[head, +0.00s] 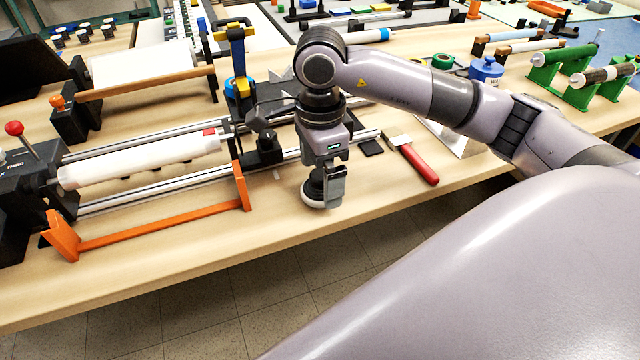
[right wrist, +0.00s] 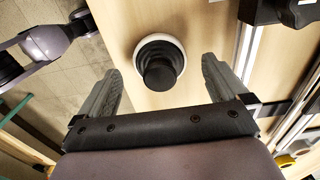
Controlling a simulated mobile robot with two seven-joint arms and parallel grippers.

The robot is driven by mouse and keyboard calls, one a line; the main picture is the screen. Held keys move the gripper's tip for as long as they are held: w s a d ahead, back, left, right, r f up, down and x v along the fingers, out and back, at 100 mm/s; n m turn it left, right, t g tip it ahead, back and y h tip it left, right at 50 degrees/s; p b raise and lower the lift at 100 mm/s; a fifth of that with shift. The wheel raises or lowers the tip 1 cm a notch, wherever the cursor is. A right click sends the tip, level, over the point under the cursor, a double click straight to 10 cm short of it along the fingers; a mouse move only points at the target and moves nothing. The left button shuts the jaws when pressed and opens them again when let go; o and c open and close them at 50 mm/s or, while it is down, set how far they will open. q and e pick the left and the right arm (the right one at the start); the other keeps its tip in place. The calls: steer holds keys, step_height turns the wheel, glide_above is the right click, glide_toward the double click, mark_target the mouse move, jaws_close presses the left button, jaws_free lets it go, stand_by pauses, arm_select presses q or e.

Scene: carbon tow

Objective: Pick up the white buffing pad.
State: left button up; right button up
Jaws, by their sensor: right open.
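The white buffing pad (head: 314,204) lies on the table near its front edge, a white disc under a black stepped knob. In the right wrist view the pad (right wrist: 180,42) is white-rimmed, with its black knob pointing toward the camera. My right gripper (head: 330,183) points down over the pad and partly covers it in the head view. In the right wrist view the open right gripper (right wrist: 160,85) has one finger on each side of the knob, with clear gaps. Whether the fingertips reach down to the knob's height is hard to tell. My left gripper is not in view.
A winding machine with a white roller (head: 140,160) and an orange bracket (head: 160,225) stands left of the pad. A red-handled tool (head: 418,164) and a small black block (head: 371,147) lie to the right. The table's front edge is close; bare wood lies around the pad.

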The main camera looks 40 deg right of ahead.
steer(key=shift+f, duration=0.9)
steer(key=c, duration=1.1)
steer(key=shift+r, duration=0.15)
